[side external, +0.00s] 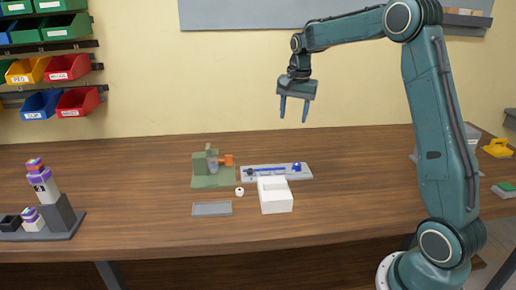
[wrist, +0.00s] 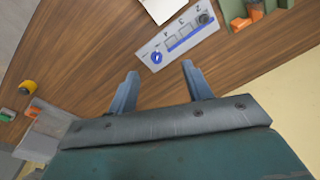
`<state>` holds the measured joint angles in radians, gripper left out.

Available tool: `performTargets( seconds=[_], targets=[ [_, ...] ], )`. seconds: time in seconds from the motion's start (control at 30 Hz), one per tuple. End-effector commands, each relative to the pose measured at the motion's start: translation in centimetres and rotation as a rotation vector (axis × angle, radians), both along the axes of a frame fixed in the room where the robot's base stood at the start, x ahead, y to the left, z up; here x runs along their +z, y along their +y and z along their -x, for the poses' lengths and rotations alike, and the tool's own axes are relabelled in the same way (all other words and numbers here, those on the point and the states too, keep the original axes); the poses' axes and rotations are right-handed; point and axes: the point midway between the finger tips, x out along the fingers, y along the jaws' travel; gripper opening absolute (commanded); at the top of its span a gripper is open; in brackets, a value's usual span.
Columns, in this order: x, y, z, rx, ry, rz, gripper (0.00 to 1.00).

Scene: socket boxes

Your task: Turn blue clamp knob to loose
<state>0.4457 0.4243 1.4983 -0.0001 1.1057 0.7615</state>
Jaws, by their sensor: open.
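The blue clamp knob (side external: 297,167) sits at the right end of a light grey panel (side external: 303,175) on the table. In the wrist view the knob (wrist: 156,57) is at the lower left end of the panel (wrist: 147,48), beside a blue bar (wrist: 185,42) and pale numbered squares. My gripper (side external: 294,121) is open and empty, high above the table and the panel. In the wrist view its two fingers (wrist: 160,72) stand apart, and the knob appears beyond the gap between them. The knob's turn setting is too small to read.
A green fixture with an orange part (side external: 213,182) stands left of the panel. A yellow-handled object (side external: 497,148) is far right.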

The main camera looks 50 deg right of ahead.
Motion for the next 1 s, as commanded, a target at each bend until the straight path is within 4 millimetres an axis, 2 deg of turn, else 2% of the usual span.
performTargets(
  seconds=[0.1, 0.3, 0.5, 0.67, 1.0],
  targets=[
    [-2.5, -2.8, -1.2, -0.095, 0.027, -0.020, 0.50],
    [-6.4, -6.8, -2.3, -0.242, 0.064, -0.047, 0.50],
    [-9.1, -9.3, -2.7, -0.337, 0.086, -0.063, 0.50],
    [-9.8, -9.9, -2.8, -0.362, 0.092, -0.067, 0.50],
    [-10.4, -9.9, -2.8, -0.363, 0.093, -0.068, 0.50]
  ],
)
